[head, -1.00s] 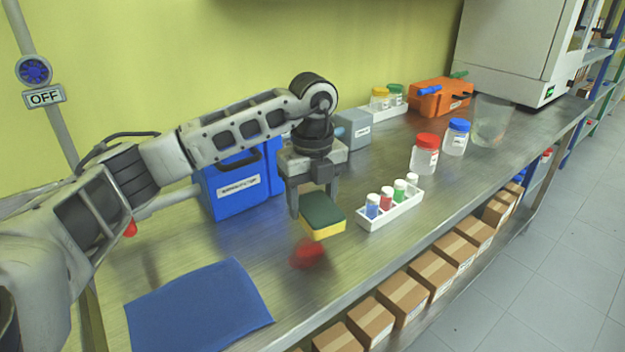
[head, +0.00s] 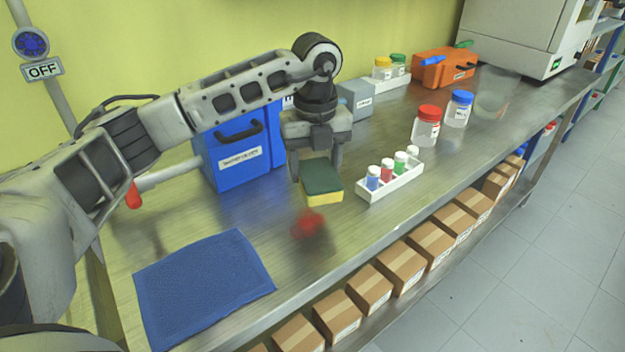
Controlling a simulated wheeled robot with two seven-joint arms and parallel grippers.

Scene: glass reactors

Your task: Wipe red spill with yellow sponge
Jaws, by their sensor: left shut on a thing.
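My left gripper (head: 318,165) points down over the steel bench and is shut on the yellow sponge (head: 323,198), which has a dark green top. The sponge is behind the red spill (head: 307,224) in the head view and seems to be held just above the bench; the exact gap cannot be told. The spill is a small red patch with a blurred edge on the bench top. My right gripper is not in view.
A white rack (head: 392,182) of small capped vials stands close right of the sponge. A blue case (head: 240,152) stands behind left, a blue cloth (head: 203,284) lies front left. Red-lidded (head: 426,126) and blue-lidded (head: 458,108) jars stand farther right. The bench's front edge is near the spill.

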